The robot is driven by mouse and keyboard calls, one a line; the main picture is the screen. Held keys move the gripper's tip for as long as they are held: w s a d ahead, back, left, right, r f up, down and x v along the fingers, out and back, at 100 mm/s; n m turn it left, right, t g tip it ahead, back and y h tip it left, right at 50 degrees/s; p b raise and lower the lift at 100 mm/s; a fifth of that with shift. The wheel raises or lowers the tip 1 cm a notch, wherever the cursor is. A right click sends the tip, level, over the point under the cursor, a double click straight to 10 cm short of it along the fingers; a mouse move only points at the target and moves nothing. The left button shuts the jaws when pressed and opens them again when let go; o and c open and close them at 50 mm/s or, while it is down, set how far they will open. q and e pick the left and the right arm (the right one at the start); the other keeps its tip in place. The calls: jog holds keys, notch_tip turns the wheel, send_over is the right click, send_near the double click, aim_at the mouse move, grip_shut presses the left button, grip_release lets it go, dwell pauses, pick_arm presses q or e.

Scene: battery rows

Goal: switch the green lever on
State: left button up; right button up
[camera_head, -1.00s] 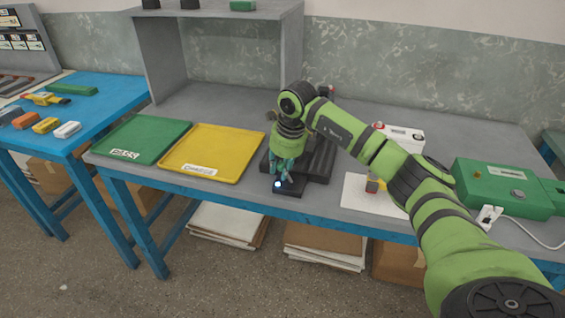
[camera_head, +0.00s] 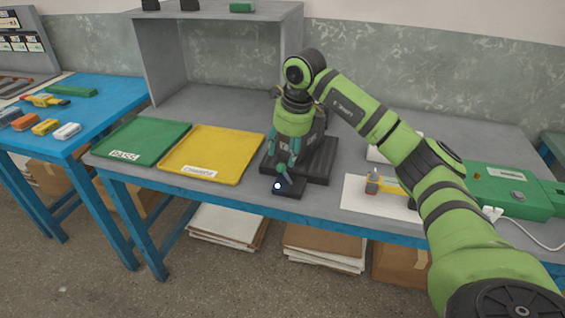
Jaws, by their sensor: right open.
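A black device (camera_head: 318,168) with a ridged base stands near the front edge of the grey bench. A small black block with a lit white-blue spot (camera_head: 277,186) sits at its front. My right gripper (camera_head: 283,163) has teal fingers spread apart. It points down above the front of this device, and I see nothing between the fingers. I cannot make out a green lever; the gripper and arm hide part of the device. My left gripper is not in view.
A green tray (camera_head: 141,141) and a yellow tray (camera_head: 213,153) lie left of the device. To the right are a white sheet (camera_head: 357,199) with a yellow tool (camera_head: 389,186) and a green box (camera_head: 510,187) with a cable. A blue table (camera_head: 105,93) stands at far left.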

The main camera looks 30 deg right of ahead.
jog(key=shift+v, duration=2.25)
jog(key=shift+a, duration=0.15)
